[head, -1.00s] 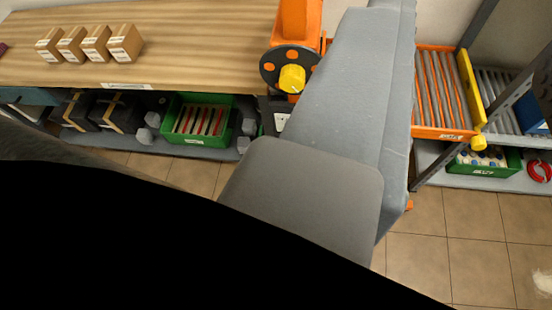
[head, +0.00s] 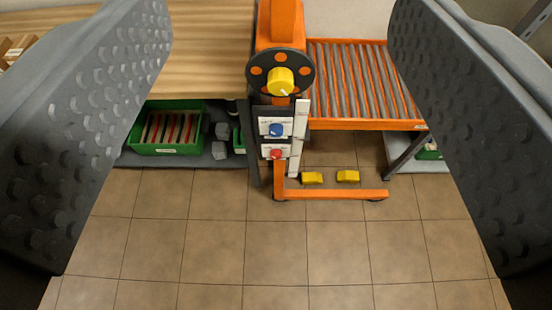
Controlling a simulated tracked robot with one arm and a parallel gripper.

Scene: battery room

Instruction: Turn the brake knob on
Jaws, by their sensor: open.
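A yellow knob (head: 281,82) sits on a black disc with orange spots, on an orange upright post (head: 281,25). Below it, a labelled panel carries a blue knob (head: 277,130) and a red knob (head: 276,153). The label print is too small to read, so I cannot tell which knob is the brake knob. My gripper (head: 278,115) is open and empty. Its two dark, studded fingers stand wide apart at the left and right, with the post and all three knobs seen between them. No finger appears to touch a knob.
A wooden bench (head: 205,60) stands left of the post, with a green crate (head: 165,148) below it. An orange roller conveyor (head: 365,124) stands to the right. Two yellow pedals (head: 312,178) lie by the orange floor frame (head: 335,194). The tiled floor in front is clear.

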